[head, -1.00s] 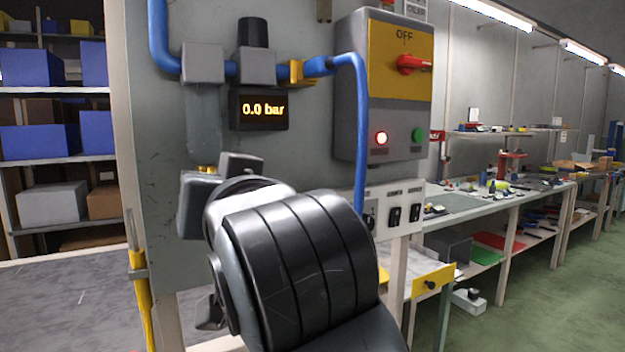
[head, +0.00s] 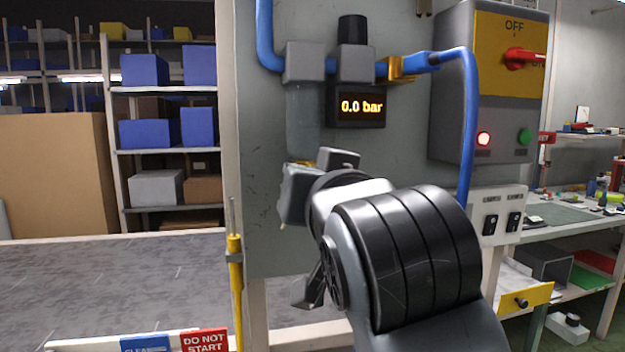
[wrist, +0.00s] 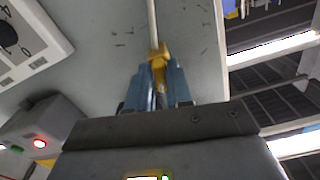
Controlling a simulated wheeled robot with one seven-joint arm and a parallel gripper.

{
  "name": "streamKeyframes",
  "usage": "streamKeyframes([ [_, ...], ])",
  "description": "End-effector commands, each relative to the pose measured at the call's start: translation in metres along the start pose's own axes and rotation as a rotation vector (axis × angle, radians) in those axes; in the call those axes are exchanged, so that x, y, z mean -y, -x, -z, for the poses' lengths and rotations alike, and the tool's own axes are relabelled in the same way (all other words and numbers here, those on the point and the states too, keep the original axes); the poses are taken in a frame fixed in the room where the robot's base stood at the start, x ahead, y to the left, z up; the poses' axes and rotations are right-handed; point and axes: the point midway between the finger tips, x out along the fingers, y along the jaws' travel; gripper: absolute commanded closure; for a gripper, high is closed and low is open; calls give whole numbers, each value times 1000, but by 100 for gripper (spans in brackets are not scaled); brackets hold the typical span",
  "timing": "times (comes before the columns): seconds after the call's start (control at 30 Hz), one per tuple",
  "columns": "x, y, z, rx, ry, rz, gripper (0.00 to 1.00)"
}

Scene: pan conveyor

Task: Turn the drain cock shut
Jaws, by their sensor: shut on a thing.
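The drain cock (wrist: 159,56) is a small brass-yellow piece with a thin pale tube running from it in the wrist view. My gripper (wrist: 160,78) has its blue fingers closed on either side of the cock. In the head view a little brass (head: 303,164) shows under the grey filter bowl (head: 304,120), just above my gripper's grey body. My wrist hides most of the cock there, so its handle angle cannot be told. The pressure display (head: 360,106) reads 0.0 bar.
A yellow post (head: 235,290) is at the panel's left edge. Shelves (head: 165,150) stand behind.

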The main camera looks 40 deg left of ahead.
Motion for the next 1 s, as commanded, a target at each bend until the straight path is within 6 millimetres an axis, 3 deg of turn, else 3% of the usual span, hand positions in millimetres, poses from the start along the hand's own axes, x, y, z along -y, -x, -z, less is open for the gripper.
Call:
streamKeyframes([
  [0.33, 0, 0, 1, 1, 186, 0, 100],
  [0.63, 0, 0, 0, 0, 205, 0, 100],
  [0.67, 0, 0, 0, 0, 205, 0, 79],
  [0.7, 0, 0, 0, 0, 205, 0, 75],
  [0.83, 0, 0, 0, 0, 204, 0, 63],
  [1.0, 0, 0, 0, 0, 204, 0, 62],
])
